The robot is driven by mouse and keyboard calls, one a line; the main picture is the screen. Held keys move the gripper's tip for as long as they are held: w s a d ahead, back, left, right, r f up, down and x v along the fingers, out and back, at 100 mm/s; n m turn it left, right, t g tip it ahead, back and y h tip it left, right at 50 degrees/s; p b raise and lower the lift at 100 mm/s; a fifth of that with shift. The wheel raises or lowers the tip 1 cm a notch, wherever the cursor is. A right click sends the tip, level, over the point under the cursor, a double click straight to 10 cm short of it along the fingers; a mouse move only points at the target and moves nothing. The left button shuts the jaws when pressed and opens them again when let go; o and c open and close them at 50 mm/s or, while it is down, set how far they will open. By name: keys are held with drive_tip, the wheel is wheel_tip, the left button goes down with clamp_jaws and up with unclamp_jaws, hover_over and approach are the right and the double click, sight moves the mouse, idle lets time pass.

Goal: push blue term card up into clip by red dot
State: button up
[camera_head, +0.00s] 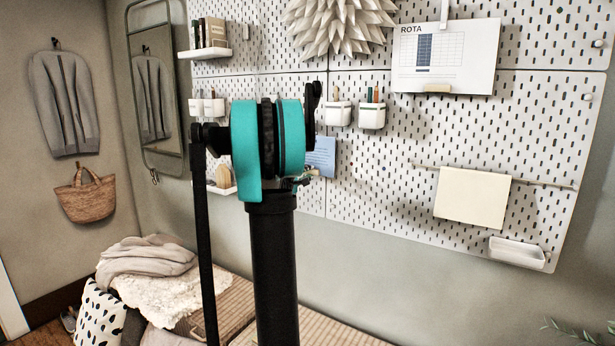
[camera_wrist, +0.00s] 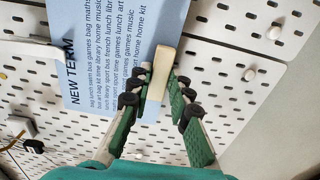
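The blue term card (camera_wrist: 105,50), printed "NEW TERM", lies flat against the pegboard and is turned sideways in the wrist view. A cream tab (camera_wrist: 161,68) stands at its lower edge. My gripper (camera_wrist: 160,84) has one finger on each side of this tab, with the fingertips drawn in close against it. In the head view the blue card (camera_head: 320,157) shows partly behind my arm, and the fingers are mostly hidden there.
A ROTA sheet (camera_head: 446,58) hangs at upper right. White cups (camera_head: 372,117) sit above the blue card. A cream sheet (camera_head: 472,197) hangs from a rail, with a white tray (camera_head: 516,252) below. The bench (camera_head: 330,333) runs beneath.

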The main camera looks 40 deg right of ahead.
drive_tip(key=o, duration=0.4)
drive_tip(key=shift+o, duration=0.2)
drive_tip(key=shift+a, duration=0.1)
drive_tip(key=v, duration=1.1)
drive_tip(key=shift+s+a, duration=0.2)
drive_tip(key=shift+a, duration=0.15)
drive_tip(key=shift+f, duration=0.15)
